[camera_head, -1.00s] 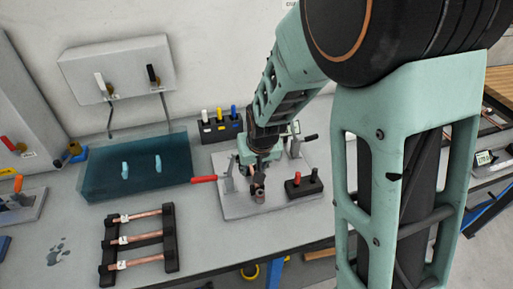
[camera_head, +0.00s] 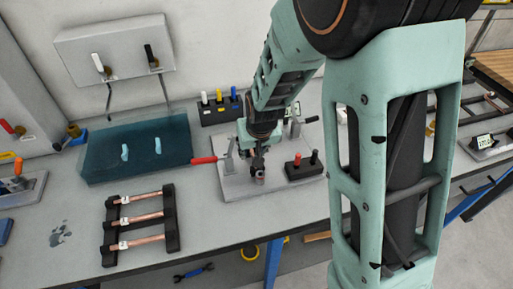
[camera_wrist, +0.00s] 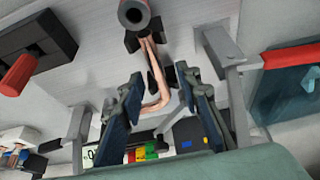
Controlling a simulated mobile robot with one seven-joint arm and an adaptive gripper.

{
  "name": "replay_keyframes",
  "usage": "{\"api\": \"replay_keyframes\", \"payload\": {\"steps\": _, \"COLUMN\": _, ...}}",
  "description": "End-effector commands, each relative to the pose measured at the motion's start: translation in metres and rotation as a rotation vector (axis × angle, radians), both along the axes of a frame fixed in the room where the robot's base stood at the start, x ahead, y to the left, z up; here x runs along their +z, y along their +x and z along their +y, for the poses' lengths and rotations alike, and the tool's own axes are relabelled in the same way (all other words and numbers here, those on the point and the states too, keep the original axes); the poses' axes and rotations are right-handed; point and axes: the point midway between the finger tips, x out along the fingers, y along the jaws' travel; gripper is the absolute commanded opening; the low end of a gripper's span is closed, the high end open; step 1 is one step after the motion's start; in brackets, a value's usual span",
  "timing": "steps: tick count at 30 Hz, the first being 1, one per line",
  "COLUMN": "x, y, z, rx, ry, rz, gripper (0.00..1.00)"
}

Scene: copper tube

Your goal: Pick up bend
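The bend is a copper tube (camera_wrist: 158,88) with a curved end, seen in the wrist view. It sits in black holders on the grey fixture plate. My gripper (camera_wrist: 161,82) has its two blue-padded fingers apart, one on each side of the tube, with gaps visible. Whether either finger touches it I cannot tell. In the head view my gripper (camera_head: 258,152) points down over the fixture plate (camera_head: 236,188), and its fingers and the bend are too small and covered to make out clearly.
A red-handled clamp (camera_head: 205,160) stands left of my gripper. A black block with a red peg (camera_head: 297,159) stands right. A rack (camera_head: 172,228) holding several copper tubes is at front left. A blue translucent box (camera_head: 105,165) is at the left. Bare table lies between rack and fixture.

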Motion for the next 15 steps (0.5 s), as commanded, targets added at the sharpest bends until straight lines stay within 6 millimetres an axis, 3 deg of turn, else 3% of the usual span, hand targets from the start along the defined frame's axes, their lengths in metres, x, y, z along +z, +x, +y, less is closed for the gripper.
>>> {"api": "replay_keyframes", "payload": {"steps": 9, "x": -0.0005, "y": 0.0001, "z": 0.0000, "rx": 0.000, "ry": 0.000, "rz": 0.000, "gripper": 0.32}}
{"api": "replay_keyframes", "payload": {"steps": 15, "x": -0.0005, "y": 0.0001, "z": 0.0000, "rx": 0.000, "ry": 0.000, "rz": 0.000, "gripper": 0.11}}
